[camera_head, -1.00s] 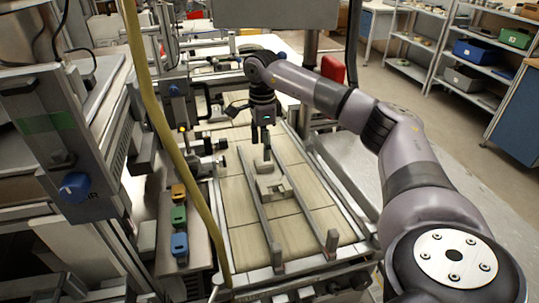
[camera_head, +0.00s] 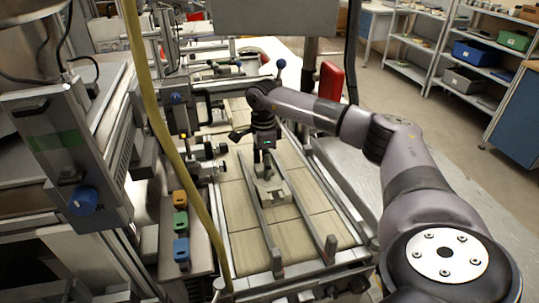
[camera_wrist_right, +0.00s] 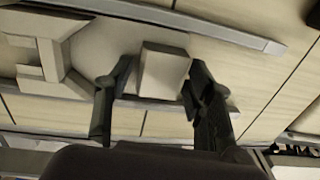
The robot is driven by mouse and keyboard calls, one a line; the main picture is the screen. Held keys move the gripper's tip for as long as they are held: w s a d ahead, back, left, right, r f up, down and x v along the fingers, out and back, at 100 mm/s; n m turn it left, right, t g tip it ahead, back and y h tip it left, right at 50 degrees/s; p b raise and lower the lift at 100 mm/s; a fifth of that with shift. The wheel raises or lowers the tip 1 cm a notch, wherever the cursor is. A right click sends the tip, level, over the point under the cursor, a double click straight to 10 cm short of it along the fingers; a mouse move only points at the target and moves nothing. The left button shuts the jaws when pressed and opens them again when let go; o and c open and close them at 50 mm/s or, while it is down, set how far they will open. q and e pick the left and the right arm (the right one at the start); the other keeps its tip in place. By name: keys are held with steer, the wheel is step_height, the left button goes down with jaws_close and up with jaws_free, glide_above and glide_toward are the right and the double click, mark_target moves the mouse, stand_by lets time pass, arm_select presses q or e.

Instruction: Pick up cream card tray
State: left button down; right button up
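The cream card tray (camera_head: 275,192) lies on the conveyor between two metal rails. My right gripper (camera_head: 264,163) points down at the far end of the tray in the head view. In the right wrist view, my right gripper (camera_wrist_right: 160,72) has its two dark fingers on either side of a raised pale block (camera_wrist_right: 164,73), which looks like part of the tray. The fingers look open, with a small gap beside the block. More of the tray (camera_wrist_right: 38,45) shows at the left there. Its far end is partly hidden by the gripper in the head view. My left gripper is not in view.
Long metal rails (camera_head: 256,207) flank the tray. Camera-like devices (camera_head: 207,168) stand at the conveyor's left edge. Yellow, green and blue blocks (camera_head: 181,250) sit further left, near a yellow hose (camera_head: 165,125). The belt (camera_head: 298,240) in front of the tray is clear.

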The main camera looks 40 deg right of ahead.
steer(key=c, duration=0.9)
steer(key=shift+c, duration=0.2)
step_height(320, 180, up, 28)
steer(key=p, duration=0.2)
